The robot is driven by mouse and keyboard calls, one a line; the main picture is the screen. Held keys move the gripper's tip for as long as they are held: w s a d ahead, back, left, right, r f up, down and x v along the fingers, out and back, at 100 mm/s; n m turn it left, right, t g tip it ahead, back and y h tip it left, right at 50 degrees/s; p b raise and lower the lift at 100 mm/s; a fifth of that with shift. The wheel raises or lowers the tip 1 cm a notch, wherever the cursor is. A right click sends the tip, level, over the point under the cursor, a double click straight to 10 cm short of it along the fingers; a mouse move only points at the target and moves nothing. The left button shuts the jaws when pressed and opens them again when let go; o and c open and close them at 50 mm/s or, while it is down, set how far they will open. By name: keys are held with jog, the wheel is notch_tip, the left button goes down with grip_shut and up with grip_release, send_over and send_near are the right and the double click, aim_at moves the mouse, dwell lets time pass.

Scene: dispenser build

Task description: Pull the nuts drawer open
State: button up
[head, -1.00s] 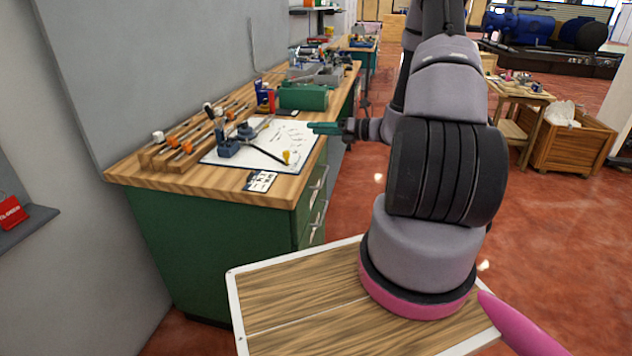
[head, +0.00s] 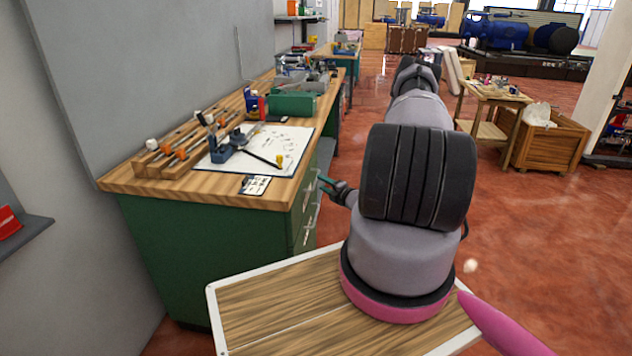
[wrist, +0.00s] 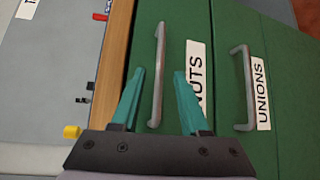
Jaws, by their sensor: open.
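The nuts drawer (wrist: 172,50) is a green front with a grey bar handle (wrist: 158,75) and a white label reading NUTS (wrist: 196,80), partly hidden by a finger. It looks shut. My gripper (wrist: 158,85) is open, its two teal fingertips on either side of the handle in the wrist view. I cannot tell whether they touch it. In the head view my gripper (head: 326,183) is beside the drawer side of the green workbench (head: 170,250).
The unions drawer (wrist: 285,90) with its own handle (wrist: 243,88) lies beside the nuts drawer. The wooden worktop (head: 215,190) carries a white sheet (head: 285,145), tools and a green box (head: 292,104).

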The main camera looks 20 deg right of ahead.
aim_at(316, 179)
jog(key=x, duration=0.5)
grip_shut()
dwell(1.4)
